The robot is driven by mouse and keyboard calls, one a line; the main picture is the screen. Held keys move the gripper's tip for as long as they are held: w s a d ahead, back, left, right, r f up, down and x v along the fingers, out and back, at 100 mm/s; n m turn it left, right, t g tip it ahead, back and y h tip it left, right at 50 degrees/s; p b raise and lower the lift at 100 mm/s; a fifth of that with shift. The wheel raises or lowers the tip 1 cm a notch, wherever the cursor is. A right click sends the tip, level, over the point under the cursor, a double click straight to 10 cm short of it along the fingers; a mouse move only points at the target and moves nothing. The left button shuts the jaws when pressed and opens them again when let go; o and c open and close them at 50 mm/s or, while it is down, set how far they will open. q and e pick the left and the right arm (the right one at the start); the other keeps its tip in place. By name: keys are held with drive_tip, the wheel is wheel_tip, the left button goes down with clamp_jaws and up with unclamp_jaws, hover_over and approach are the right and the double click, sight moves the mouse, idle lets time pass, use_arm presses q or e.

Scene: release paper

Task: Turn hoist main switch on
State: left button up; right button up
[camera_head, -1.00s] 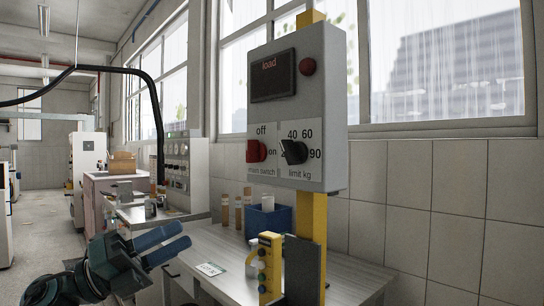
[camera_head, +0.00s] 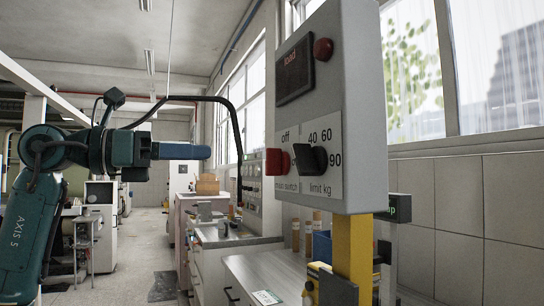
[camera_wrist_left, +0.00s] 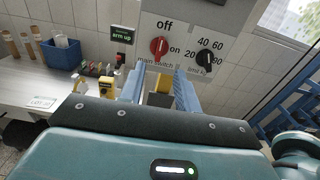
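The grey hoist control box (camera_head: 355,110) stands on a yellow post in the head view. Its red main switch knob (camera_head: 277,160) sits below the word "off" and left of "on". In the left wrist view the red knob (camera_wrist_left: 159,47) is upright, its white line running roughly up toward "off". The black limit knob (camera_head: 311,159) is to its right. My left gripper (camera_head: 207,152) is raised to the left of the box at about knob height, apart from it. The wrist view shows its two blue fingers (camera_wrist_left: 159,72) spread and empty, below the red knob. My right gripper is not seen.
A bench (camera_head: 262,268) stands below the box. The wrist view shows a blue bin (camera_wrist_left: 61,55), brown jars, a yellow button pendant (camera_wrist_left: 106,88) and a green-lettered "arm up" sign (camera_wrist_left: 122,34). A tiled wall is behind. The aisle at the left is open.

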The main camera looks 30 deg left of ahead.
sight(266, 155)
use_arm(q)
drive_tip(key=p+x, duration=0.2)
drive_tip(key=x, duration=1)
drive_tip(key=shift+d, duration=0.1)
drive_tip(key=shift+c, duration=0.4)
clamp_jaws()
